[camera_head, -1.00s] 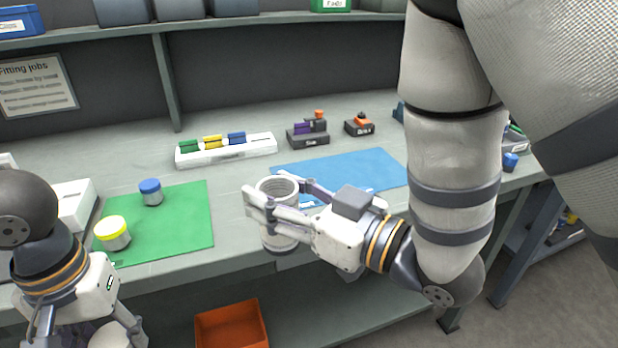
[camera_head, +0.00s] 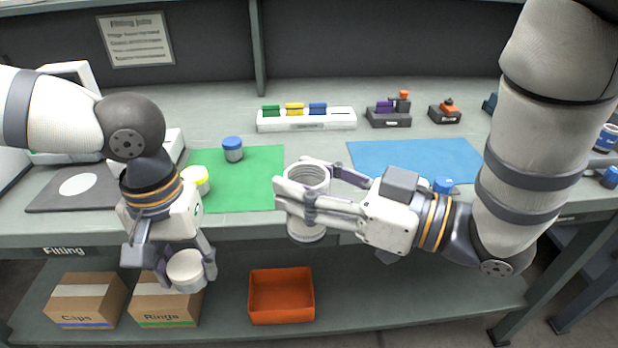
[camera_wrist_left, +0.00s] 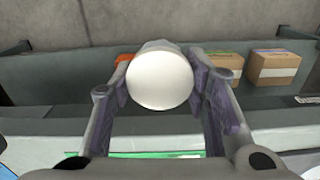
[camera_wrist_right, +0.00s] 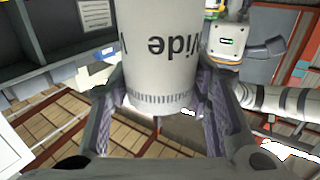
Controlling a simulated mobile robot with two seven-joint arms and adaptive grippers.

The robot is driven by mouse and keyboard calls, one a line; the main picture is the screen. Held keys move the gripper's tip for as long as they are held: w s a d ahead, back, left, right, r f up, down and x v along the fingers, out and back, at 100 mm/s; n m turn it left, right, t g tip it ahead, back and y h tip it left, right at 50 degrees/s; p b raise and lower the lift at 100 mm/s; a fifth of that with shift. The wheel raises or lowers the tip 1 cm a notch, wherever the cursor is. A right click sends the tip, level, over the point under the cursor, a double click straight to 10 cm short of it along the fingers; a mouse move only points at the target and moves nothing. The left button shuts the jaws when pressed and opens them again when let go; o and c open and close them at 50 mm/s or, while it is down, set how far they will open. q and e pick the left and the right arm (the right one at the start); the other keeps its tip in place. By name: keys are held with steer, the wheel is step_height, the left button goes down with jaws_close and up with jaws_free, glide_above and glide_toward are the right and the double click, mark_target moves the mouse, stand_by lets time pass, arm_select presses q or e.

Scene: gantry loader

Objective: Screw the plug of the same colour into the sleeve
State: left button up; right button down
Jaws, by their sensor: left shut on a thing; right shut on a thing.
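My right gripper (camera_head: 308,195) is shut on a pale grey, threaded, open-topped sleeve (camera_head: 307,230), held upright in front of the bench edge. In the right wrist view the sleeve (camera_wrist_right: 160,60) carries the upside-down word "Wide". My left gripper (camera_head: 184,270) is shut on a plain white, round plug (camera_head: 187,272), lower and to the left of the sleeve, apart from it. In the left wrist view the plug's (camera_wrist_left: 160,82) flat white end faces the camera. A blue-capped plug (camera_head: 232,150) and a yellow-capped plug (camera_head: 196,181) stand on the green mat (camera_head: 262,165).
A blue mat (camera_head: 400,158) lies to the right, with a small blue-topped item (camera_head: 443,185) behind my right gripper. A white rack (camera_head: 340,123) with coloured blocks stands behind. Below are an orange bin (camera_head: 281,297) and two cardboard boxes (camera_head: 88,302). The air between the grippers is clear.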

arm_select(q)
steer(key=w+d+r+n, duration=0.2)
steer(key=w+d+r, duration=0.2)
steer(key=w+r, duration=0.3)
steer(key=s+d+r+n, duration=0.2)
steer(key=d+r, duration=1.1)
steer(key=r, duration=0.4)
steer(key=shift+s+r+n, duration=0.2)
steer(key=shift+s+n, duration=0.2)
steer(key=shift+d, duration=0.1)
steer(key=shift+f, duration=2)
steer(key=shift+f, duration=0.9)
steer(key=shift+f, duration=0.55)
